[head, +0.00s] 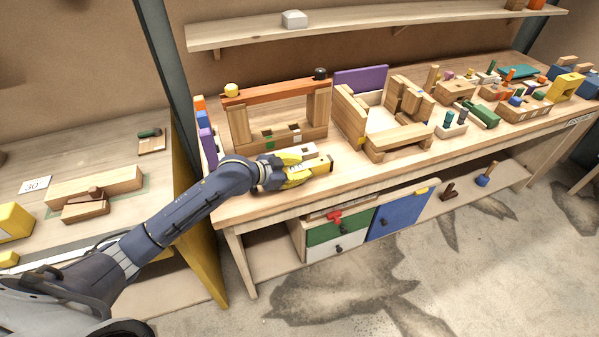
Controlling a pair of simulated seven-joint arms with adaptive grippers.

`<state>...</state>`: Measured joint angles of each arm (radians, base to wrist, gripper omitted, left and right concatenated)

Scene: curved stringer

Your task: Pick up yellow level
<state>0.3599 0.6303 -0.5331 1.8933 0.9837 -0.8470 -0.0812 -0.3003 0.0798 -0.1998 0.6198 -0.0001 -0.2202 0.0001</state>
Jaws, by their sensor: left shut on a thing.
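The yellow level (322,163) is at the front left of the long workbench, in front of a wooden frame. My left gripper (298,165) comes in from the left and is shut on the level. The fingers cover part of the level's left portion, and its right end sticks out past them. I cannot tell whether the level touches the bench top or is just above it. My right gripper is not in view.
A wooden frame with a reddish top bar (275,92) stands right behind the gripper. A wooden rack (395,115) stands to its right, with a purple board (361,79) behind. Drawers (338,242) sit below the bench. A clear strip runs along the bench's front edge.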

